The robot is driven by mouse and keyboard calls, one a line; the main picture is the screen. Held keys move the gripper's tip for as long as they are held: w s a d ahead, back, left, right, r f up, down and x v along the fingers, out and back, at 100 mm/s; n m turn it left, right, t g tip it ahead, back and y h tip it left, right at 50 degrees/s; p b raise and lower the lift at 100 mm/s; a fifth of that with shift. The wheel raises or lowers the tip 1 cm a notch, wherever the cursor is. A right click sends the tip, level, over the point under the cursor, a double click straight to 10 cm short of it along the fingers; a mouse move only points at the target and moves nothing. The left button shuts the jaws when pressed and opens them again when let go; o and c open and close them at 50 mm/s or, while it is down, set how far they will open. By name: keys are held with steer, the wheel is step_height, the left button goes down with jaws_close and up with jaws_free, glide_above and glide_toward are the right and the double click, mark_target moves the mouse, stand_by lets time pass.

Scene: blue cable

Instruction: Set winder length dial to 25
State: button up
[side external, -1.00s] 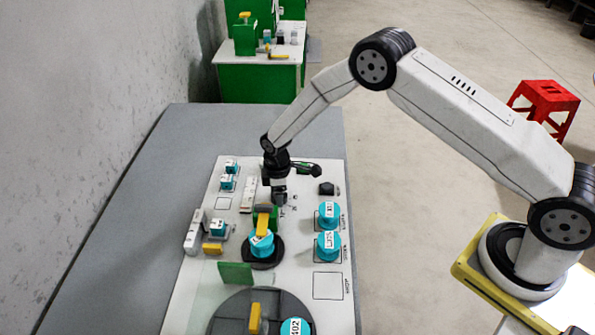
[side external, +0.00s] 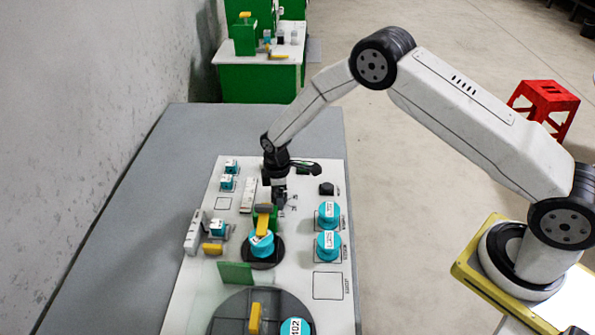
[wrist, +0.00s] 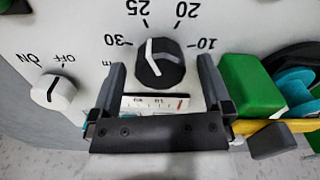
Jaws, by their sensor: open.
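The black length dial (wrist: 160,66) sits on the white panel in the wrist view. Its white pointer line points up, close to the 25 tick. Printed numbers 30, 25, 20 and 10 surround it. My gripper (wrist: 161,80) is open, with one finger on the left and one on the right of the dial. Gaps show between the fingers and the dial. In the side view my gripper (side external: 279,197) is low over the far part of the panel, and the dial cannot be made out there.
A white ON/OFF knob (wrist: 52,93) is left of the dial. A green block (wrist: 252,86) stands close to the right finger. Teal spools (side external: 328,245) stand on the panel's right side.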

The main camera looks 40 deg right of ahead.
steer(key=shift+r, duration=3.85)
steer(key=shift+r, duration=0.1)
steer(key=shift+s+d+r, duration=0.1)
steer(key=shift+r, duration=0.1)
steer(key=s+d+r+m+t, duration=0.1)
steer(key=s+d+r+m, duration=0.1)
steer(key=s, duration=0.6)
steer(key=s+d+r+m, duration=0.3)
steer(key=s+r+m, duration=0.2)
steer(key=s+r, duration=0.1)
steer(key=s+d+r+m+t, duration=0.1)
steer(key=s+r+m, duration=0.3)
steer(key=s, duration=0.5)
steer(key=shift+s+d+r+t, duration=0.2)
steer(key=shift+s+d+t, duration=0.1)
steer(key=shift+d, duration=0.5)
steer(key=shift+w, duration=0.15)
